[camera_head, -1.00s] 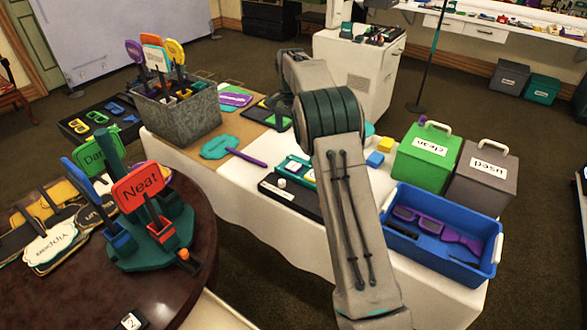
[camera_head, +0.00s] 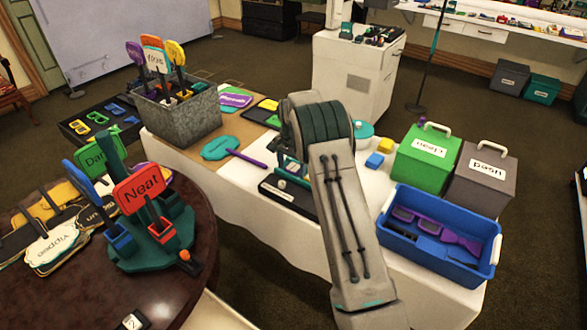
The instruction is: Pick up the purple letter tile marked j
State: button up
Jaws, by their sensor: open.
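I cannot make out a purple letter tile marked j. A black rack (camera_head: 296,198) with a pale tile (camera_head: 281,184) stands on the white-covered table, partly behind my arm. Teal parts show just behind the rack, partly covered by my arm and too small to tell apart. Another small tile (camera_head: 131,321) lies at the near edge of the round table, its letter hard to read. My gripper does not show; my arm reaches over the white table and hides what lies beyond its bend.
A blue bin (camera_head: 385,218) with purple props, a green box (camera_head: 407,172) and a grey box (camera_head: 459,190) stand right of my arm. A metal crate of paddles (camera_head: 190,122) is at left. The round table (camera_head: 190,265) holds a teal sign stand (camera_head: 150,257).

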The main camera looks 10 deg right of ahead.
jog(key=shift+f, duration=0.1)
jog(key=shift+c, duration=0.3)
jog(key=c, duration=1)
